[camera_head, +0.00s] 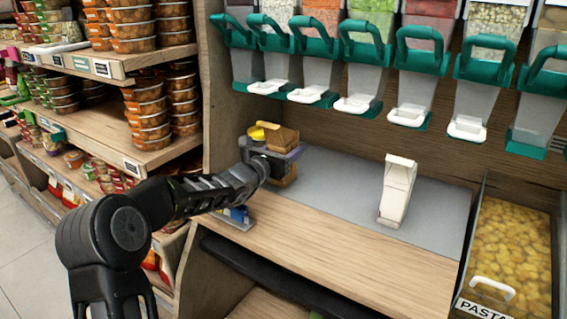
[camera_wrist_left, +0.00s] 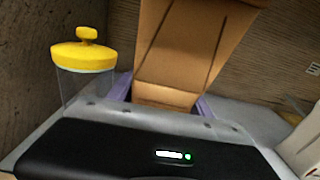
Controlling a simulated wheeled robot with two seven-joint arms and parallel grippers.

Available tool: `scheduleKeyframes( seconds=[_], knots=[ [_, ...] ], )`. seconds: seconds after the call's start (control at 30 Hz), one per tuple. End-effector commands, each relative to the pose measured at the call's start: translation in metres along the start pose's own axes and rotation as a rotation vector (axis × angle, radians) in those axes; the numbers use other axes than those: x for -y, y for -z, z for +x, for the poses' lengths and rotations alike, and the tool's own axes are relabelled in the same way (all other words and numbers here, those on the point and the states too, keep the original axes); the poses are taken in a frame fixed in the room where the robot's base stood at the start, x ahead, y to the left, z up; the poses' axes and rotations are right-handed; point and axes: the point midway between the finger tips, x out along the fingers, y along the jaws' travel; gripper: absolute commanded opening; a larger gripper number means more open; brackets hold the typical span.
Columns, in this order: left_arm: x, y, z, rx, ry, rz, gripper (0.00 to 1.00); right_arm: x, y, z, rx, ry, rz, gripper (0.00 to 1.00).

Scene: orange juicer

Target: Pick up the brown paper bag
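The brown paper bag (camera_head: 284,138) stands upright on the grey mat at the back left of the counter. My left gripper (camera_head: 285,156) reaches in from the left with its fingers around the bag's middle. In the left wrist view the bag (camera_wrist_left: 180,50) rises between the two purple fingers (camera_wrist_left: 165,102), one close to each side. Whether the fingers press on the bag cannot be told, as the contact is partly hidden. My right gripper is not in view.
A clear jar with a yellow lid (camera_wrist_left: 83,57) stands just left of the bag. A white scoop-like item (camera_head: 397,190) stands on the grey mat (camera_head: 335,178) to the right. Green-handled dispensers (camera_head: 368,50) hang above. A pasta bin (camera_head: 510,250) is at right. The front counter is clear.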

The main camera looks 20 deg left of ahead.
Motion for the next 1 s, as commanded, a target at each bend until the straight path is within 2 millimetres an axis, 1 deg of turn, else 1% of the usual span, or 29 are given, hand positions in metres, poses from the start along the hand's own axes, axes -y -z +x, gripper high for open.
scheduleKeyframes(
  seconds=[0.03,0.07,0.6,0.87,1.0],
  knots=[
    [0.0000,0.0000,0.0000,0.000,0.000,0.000,0.53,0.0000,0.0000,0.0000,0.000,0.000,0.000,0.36],
    [0.0000,0.0000,0.0000,0.000,0.000,0.000,0.51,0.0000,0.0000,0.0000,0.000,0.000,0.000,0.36],
    [0.0001,-0.0007,0.0000,0.001,0.000,0.000,0.08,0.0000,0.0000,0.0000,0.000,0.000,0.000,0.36],
    [0.0004,-0.0015,-0.0001,0.001,0.000,0.000,0.08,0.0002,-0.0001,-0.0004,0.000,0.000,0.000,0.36],
    [0.0020,-0.0059,-0.0012,0.002,0.001,0.001,0.08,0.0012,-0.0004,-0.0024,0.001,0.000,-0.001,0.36]
  ],
)
